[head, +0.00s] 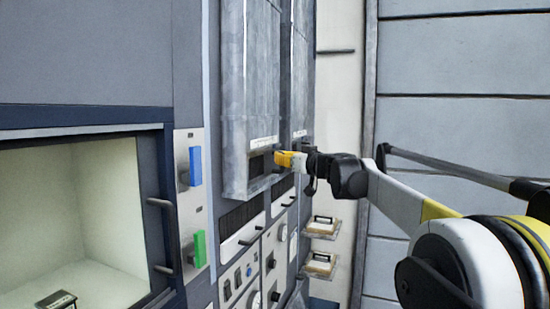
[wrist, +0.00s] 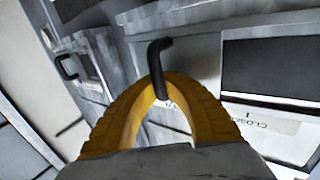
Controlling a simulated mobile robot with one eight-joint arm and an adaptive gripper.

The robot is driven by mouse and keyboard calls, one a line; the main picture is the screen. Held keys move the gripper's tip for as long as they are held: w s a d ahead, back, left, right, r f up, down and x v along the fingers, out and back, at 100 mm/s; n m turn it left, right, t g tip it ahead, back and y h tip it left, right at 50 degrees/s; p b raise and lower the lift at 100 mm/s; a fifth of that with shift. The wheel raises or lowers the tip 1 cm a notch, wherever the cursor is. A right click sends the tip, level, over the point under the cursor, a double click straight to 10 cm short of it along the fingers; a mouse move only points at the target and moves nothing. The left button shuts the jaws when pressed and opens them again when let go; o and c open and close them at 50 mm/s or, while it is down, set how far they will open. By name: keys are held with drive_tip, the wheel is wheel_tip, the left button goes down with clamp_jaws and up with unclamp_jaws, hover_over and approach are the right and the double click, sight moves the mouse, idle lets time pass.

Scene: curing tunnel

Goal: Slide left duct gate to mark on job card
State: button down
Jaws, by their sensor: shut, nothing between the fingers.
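The left duct (head: 248,85) is a tall grey metal channel in the head view, with a pale label strip (head: 263,142) and a dark slot (head: 256,166) low on it. My gripper (head: 278,160) has its yellow fingers at this lower part, right of the slot. In the wrist view my gripper (wrist: 160,88) is shut and empty. A black bent handle (wrist: 159,66) stands right at the fingertips; I cannot tell whether they touch. A scale plate reading "CLOSED" (wrist: 278,125) lies under a dark slot (wrist: 275,68) there. I cannot make out a job card.
A second duct (head: 299,70) stands right beside the left one. A lit chamber (head: 90,215) is at left, beside blue (head: 195,166) and green (head: 199,248) switches.

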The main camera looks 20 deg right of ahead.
drive_tip(key=shift+d, duration=0.35)
drive_tip(key=c, duration=1.8)
unclamp_jaws()
drive_tip(key=shift+d, duration=0.1)
drive_tip(key=o, duration=0.4)
drive_tip(key=shift+s+d, duration=0.25)
drive_tip(key=shift+d, duration=0.3)
drive_tip(key=shift+c, duration=0.2)
drive_tip(key=a+v, duration=0.1)
drive_tip(key=v, duration=1)
drive_tip(key=shift+s, duration=0.45)
drive_tip(key=shift+d, duration=0.15)
